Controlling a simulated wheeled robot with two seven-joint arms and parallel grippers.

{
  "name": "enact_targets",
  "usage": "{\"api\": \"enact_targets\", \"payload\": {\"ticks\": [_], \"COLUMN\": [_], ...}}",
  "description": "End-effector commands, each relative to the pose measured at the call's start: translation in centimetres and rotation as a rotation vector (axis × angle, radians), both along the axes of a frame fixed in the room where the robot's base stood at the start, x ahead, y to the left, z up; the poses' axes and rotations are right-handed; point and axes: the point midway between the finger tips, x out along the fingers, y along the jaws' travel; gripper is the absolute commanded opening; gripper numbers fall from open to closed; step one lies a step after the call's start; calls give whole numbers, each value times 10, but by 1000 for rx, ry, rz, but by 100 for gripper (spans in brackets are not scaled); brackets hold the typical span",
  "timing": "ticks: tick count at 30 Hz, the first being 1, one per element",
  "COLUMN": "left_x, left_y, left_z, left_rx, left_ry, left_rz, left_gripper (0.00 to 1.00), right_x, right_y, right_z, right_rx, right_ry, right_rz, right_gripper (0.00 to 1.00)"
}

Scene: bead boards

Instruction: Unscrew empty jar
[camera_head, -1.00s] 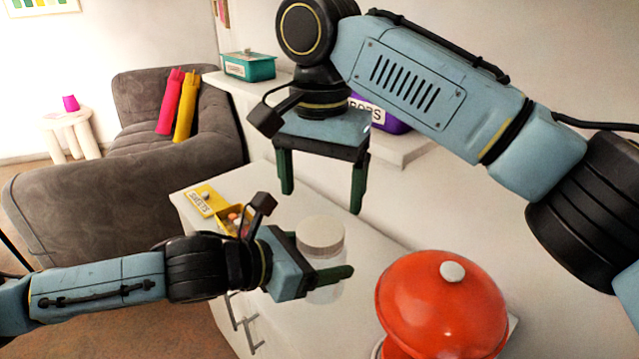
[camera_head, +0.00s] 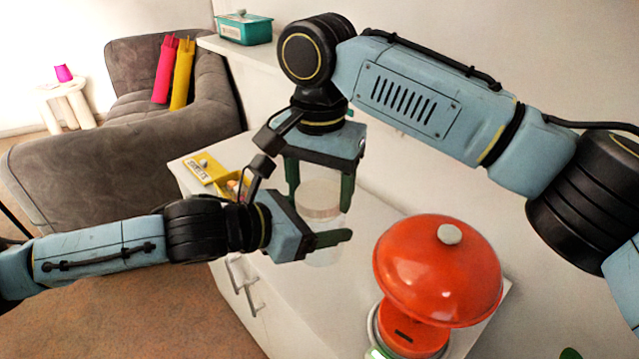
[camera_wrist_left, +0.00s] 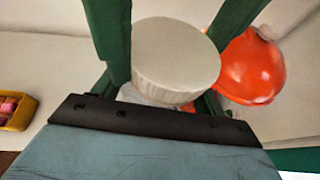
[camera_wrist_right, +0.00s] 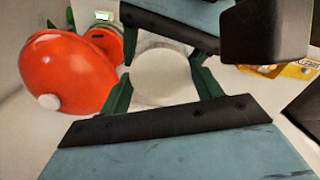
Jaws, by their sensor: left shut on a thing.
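A clear jar (camera_head: 322,253) with a pale round lid (camera_head: 320,197) stands upright at the white cabinet top. My left gripper (camera_head: 326,236) is shut on the jar's body from the left side, below the lid. My right gripper (camera_head: 320,188) points down from above, open, with one finger on each side of the lid. In the right wrist view the lid (camera_wrist_right: 163,78) lies between its fingertips, with little gap. The lid also shows in the left wrist view (camera_wrist_left: 175,60). The jar's body is partly hidden by the grippers, so its contents are hard to see.
A red domed object (camera_head: 437,270) with a pale knob stands on a base close to the right of the jar. A yellow box (camera_head: 235,185) and its labelled yellow lid (camera_head: 205,167) lie behind left. A teal box (camera_head: 243,28) sits on the back shelf.

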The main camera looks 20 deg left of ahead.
Motion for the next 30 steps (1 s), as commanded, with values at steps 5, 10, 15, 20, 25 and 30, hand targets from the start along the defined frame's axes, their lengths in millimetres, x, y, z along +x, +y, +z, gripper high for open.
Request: {"api": "enact_targets", "payload": {"ticks": [5, 10, 15, 20, 25, 30], "left_x": [1, 1, 1, 1, 1, 1], "left_y": [1, 1, 1, 1, 2, 1], "left_z": [1, 0, 0, 0, 0, 0], "left_rx": [1, 1, 1, 2, 2, 2], "left_ry": [-2, -1, -1, 0, -1, 0], "left_rz": [2, 4, 5, 5, 6, 5], "left_gripper": [8, 8, 8, 8, 8, 8], "right_x": [0, 0, 0, 1, 1, 1], "right_y": [-1, -1, -1, -2, -2, -2], "right_z": [0, 0, 0, 0, 0, 0], "right_rx": [-2, -3, -3, -3, -3, -3], "right_ry": [0, 1, 1, 2, 2, 2], "right_rz": [-1, 71, 245, 296, 294, 293], "right_gripper": [36, 36, 36, 36, 36, 82]}}
